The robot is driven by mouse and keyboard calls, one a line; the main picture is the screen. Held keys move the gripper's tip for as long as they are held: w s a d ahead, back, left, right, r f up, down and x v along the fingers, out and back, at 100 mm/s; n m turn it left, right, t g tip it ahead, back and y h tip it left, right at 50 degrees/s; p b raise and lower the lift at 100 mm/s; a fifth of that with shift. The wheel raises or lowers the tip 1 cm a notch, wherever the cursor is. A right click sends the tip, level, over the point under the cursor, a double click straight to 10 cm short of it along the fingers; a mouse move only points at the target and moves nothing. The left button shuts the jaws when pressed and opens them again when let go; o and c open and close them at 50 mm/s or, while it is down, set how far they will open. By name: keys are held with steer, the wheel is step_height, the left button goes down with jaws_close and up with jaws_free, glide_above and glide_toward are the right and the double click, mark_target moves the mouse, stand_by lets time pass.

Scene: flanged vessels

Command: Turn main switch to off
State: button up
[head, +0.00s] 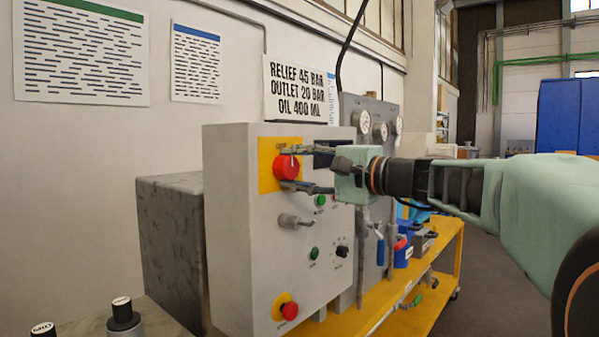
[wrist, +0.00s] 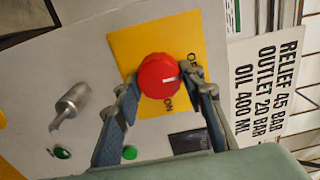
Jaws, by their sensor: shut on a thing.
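The main switch is a red round knob (head: 286,168) on a yellow plate (head: 265,181) at the top of the grey control box (head: 240,220). The knob also shows in the wrist view (wrist: 156,72). Its white mark points right there, between the ON lettering below and a partly hidden label at upper right starting with O. In the head view the mark points roughly up. My gripper (head: 289,169) reaches in from the right, shut on the knob, one finger above and one below. In the wrist view the fingers flank it left and right.
Below the knob are a metal key-like handle (head: 296,221), green buttons (head: 314,253), a black selector (head: 342,251) and a red button on yellow (head: 289,310). A gauge panel (head: 352,118) stands behind at right. A yellow bench (head: 400,322) runs along the right.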

steer(key=o, duration=1.1)
steer(key=shift+o, duration=0.2)
steer(key=v, duration=1.2)
steer(key=shift+r, duration=0.1)
